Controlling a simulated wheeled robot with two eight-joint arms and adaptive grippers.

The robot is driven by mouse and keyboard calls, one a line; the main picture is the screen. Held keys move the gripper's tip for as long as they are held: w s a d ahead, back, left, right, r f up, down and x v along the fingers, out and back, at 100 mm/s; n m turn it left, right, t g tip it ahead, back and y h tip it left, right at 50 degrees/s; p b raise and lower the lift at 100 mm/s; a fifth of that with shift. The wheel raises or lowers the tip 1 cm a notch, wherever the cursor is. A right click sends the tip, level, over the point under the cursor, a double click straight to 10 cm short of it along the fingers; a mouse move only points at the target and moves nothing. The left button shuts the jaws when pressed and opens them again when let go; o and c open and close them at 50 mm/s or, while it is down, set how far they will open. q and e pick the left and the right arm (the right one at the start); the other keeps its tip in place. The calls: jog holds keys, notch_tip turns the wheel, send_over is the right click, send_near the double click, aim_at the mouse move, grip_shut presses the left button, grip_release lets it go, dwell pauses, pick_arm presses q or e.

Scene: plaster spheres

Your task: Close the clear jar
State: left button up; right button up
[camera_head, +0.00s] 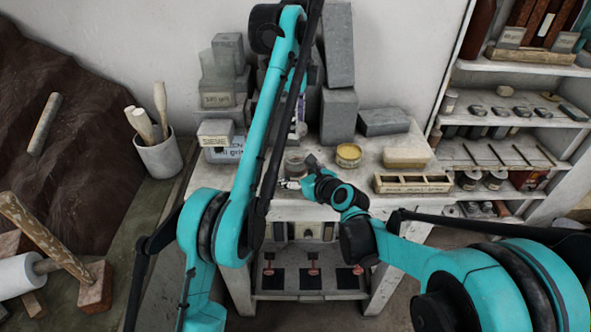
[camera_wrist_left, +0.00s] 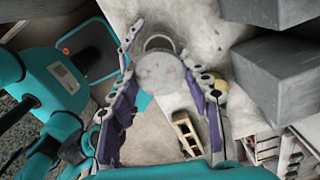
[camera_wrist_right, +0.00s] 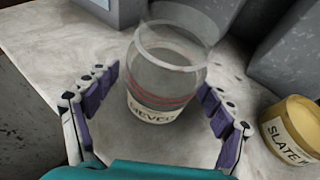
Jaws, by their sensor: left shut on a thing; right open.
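The clear jar (camera_wrist_right: 163,88) stands upright on the worktop, with red bands and a partly legible label. It also shows in the head view (camera_head: 295,164). My right gripper (camera_wrist_right: 158,80) is open, its fingers on either side of the jar; contact cannot be told. My left gripper (camera_wrist_left: 160,64) is shut on a pale round lid (camera_wrist_left: 160,74). In the left wrist view the lid overlaps a clear ring, apparently the jar's rim (camera_wrist_left: 160,42). A faint translucent shape shows behind the mouth in the right wrist view. In the head view the left fingers are largely hidden.
A yellow jar labelled SLATE (camera_wrist_right: 292,132) stands right of the clear jar. A compartmented wooden box (camera_head: 412,183) and a tan block (camera_head: 406,158) lie farther right. Grey stone blocks (camera_head: 338,118) stand behind. Bare worktop (camera_wrist_right: 150,150) lies in front of the jar.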

jog(key=c, duration=1.8)
pick_arm(q)
send_over(296, 153)
jog(key=shift+f, duration=2.5)
jog(key=shift+f, duration=0.9)
jog(key=shift+w+f, duration=0.1)
jog(key=shift+f, duration=0.4)
pick_arm(e)
grip_shut()
